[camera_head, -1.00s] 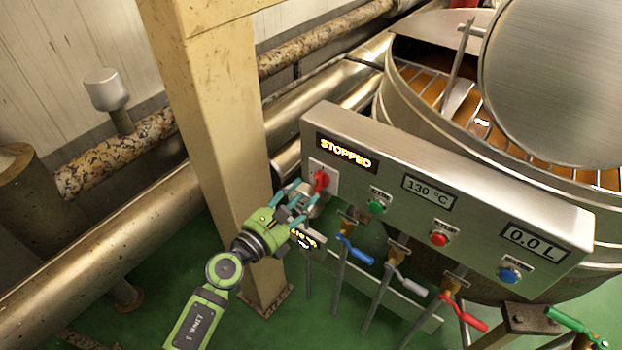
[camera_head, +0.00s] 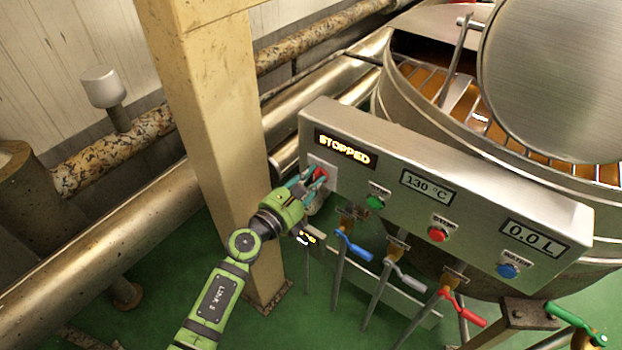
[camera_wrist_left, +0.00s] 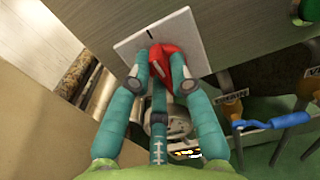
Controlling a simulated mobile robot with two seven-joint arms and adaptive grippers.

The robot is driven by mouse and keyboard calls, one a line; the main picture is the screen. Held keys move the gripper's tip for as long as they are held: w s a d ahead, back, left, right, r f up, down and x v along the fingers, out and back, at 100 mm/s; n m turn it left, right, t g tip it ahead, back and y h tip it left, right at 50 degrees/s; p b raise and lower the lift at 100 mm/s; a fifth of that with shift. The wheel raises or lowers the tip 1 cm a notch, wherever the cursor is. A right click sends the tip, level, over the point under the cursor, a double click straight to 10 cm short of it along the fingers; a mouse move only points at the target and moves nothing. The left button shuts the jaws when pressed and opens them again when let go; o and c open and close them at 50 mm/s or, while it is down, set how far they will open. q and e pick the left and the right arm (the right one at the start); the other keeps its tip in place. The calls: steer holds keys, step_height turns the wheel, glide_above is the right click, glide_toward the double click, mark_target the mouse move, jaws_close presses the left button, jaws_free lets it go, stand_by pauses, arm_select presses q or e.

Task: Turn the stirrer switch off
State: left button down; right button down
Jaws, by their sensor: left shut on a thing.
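The stirrer switch (camera_head: 321,174) is a red knob on a pale square plate at the left end of the metal control panel (camera_head: 450,190). My left gripper (camera_head: 318,176) is at the knob and partly hides it. In the left wrist view the red knob (camera_wrist_left: 165,64) sits between the teal fingertips of my left gripper (camera_wrist_left: 163,75), which are shut on it. A short black mark shows on the plate (camera_wrist_left: 150,35) above the knob. The display (camera_head: 345,149) above the switch reads STOPPED. My right gripper is not in view.
Green (camera_head: 375,201), red (camera_head: 437,234) and blue (camera_head: 508,270) buttons lie to the right on the panel. Valve levers with blue (camera_head: 355,248), grey and red handles stand below. The kettle (camera_head: 400,95) is behind the panel.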

arm_select(q)
steer(key=n+p, duration=0.1)
steer(key=n, duration=0.5)
steer(key=n+p, duration=0.2)
steer(key=n, duration=0.4)
steer(key=f+n+p, duration=0.1)
steer(key=n, duration=0.4)
steer(key=shift+n+p, duration=0.3)
steer(key=shift+n, duration=0.1)
stand_by(0.4)
steer(key=c, duration=1.1)
jaws_free()
